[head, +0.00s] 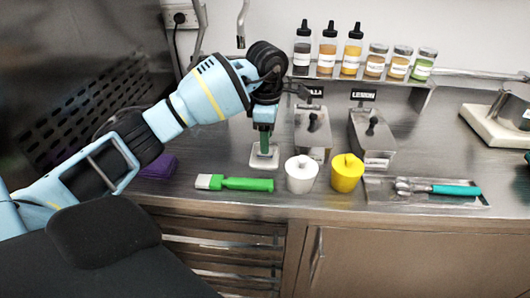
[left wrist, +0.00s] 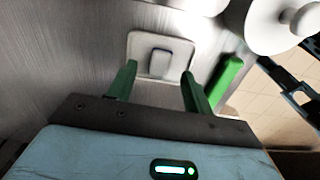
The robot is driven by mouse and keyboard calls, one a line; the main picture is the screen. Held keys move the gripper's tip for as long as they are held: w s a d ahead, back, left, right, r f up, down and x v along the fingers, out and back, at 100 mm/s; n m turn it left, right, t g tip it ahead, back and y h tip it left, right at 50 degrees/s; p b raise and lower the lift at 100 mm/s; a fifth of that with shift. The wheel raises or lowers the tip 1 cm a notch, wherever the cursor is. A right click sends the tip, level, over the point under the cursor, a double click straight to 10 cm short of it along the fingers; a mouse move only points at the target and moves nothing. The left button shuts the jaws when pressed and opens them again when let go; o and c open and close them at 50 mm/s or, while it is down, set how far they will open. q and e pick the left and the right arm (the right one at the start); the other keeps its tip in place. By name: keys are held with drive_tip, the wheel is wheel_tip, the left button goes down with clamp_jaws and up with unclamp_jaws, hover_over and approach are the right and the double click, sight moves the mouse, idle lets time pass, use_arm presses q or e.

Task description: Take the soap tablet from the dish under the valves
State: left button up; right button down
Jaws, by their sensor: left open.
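A small white square dish (head: 256,164) stands on the steel counter, left of the white knobbed piece. In the left wrist view the dish (left wrist: 137,42) holds a pale, rounded soap tablet (left wrist: 160,63). My left gripper (head: 264,148) points down right over the dish. In the left wrist view its green fingers (left wrist: 159,73) are apart, one on each side of the tablet, with visible gaps. The tablet is mostly hidden by the fingers in the head view. I cannot tell how far the fingertips are above the dish.
A green-handled brush (head: 240,184) lies in front of the dish. To the right stand white (head: 301,178) and yellow (head: 346,176) knobbed pieces and a tray (head: 450,199) with a scoop. Metal containers (head: 372,140) and a bottle shelf (head: 345,77) are behind. A purple cloth (head: 158,167) lies left.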

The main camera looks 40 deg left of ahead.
use_arm(q)
drive_tip(key=shift+s+a+f, duration=0.1)
drive_tip(key=shift+f, duration=1.6)
drive_tip(key=c, duration=1.1)
drive_tip(key=shift+o, duration=0.2)
drive_tip(key=shift+r, duration=0.15)
wheel_tip(320, 180, up, 10)
